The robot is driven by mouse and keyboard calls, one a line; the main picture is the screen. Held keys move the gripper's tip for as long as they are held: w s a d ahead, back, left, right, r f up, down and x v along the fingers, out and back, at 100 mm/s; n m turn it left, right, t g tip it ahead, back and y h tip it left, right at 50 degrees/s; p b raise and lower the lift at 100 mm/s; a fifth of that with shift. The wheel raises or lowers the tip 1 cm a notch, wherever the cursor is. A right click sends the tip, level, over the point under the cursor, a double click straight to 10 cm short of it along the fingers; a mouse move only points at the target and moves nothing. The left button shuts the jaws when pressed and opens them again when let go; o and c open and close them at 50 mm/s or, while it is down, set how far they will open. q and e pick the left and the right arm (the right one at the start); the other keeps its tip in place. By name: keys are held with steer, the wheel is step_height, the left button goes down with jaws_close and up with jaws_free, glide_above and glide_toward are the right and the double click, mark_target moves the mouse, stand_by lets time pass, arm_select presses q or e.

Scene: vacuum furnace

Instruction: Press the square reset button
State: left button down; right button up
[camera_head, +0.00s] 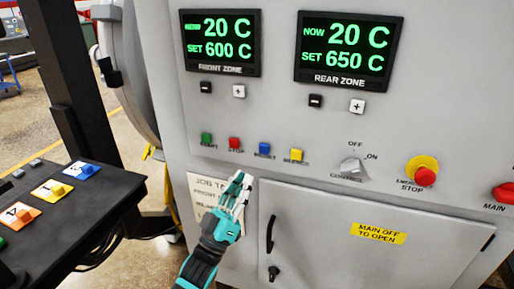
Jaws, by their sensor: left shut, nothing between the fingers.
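The blue square reset button (264,149) sits in the row of small buttons on the grey furnace cabinet, with a label under it that seems to read RESET. My left gripper (240,180) is in front of the cabinet, below and a little left of the blue button in the picture. It is shut and empty, its fingers pointing up toward the button row. It looks apart from the button; the exact gap is hard to tell. My right gripper is not in view.
A green start button (206,139), red stop button (234,143) and yellow button (296,155) flank it. Further right are a control switch (349,167), emergency stop (423,172) and red main switch (503,192). Two displays (345,50) sit above. A dark table (75,225) stands left.

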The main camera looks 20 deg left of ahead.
mark_target(264, 149)
arm_select(q)
steer(key=shift+s+r+h, duration=0.3)
steer(key=shift+r, duration=0.6)
steer(key=w+b, duration=0.3)
steer(key=w, duration=0.6)
steer(key=shift+d+b, duration=0.1)
steer(key=shift+b, duration=0.25)
stand_by(0.6)
steer(key=shift+w+f, duration=0.1)
